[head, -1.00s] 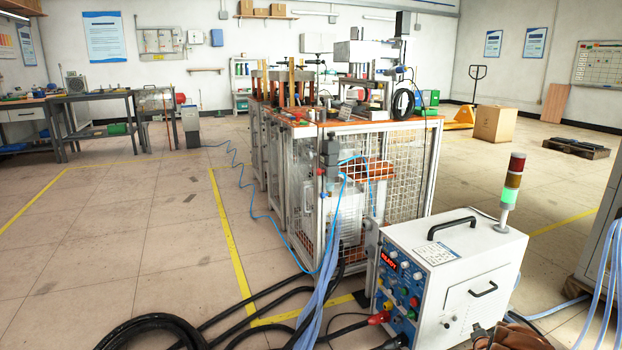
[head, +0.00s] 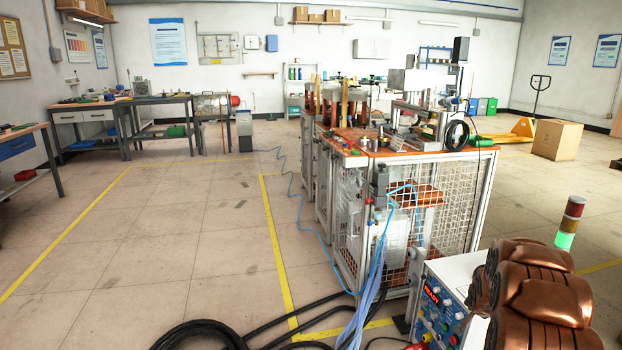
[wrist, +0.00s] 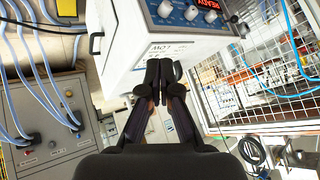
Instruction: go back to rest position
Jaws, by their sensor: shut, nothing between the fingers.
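My gripper (wrist: 158,82) is in the wrist view, with its black fingers together and nothing between them. It points toward the white induction heater unit (wrist: 135,40), whose blue panel reads READY. I cannot tell how far the fingertips are from the unit. In the head view the heater unit (head: 455,268) is at the lower right, partly hidden by my copper-brown arm. Its signal tower (head: 570,222) shows a lit green section. My gripper is not visible in the head view.
A caged workstation (head: 400,170) stands behind the heater. Black cables (head: 215,332) and blue hoses (head: 365,310) lie on the floor in front. A grey cabinet (wrist: 45,140) with blue hoses is at the left in the wrist view. The floor at left (head: 180,220) is clear.

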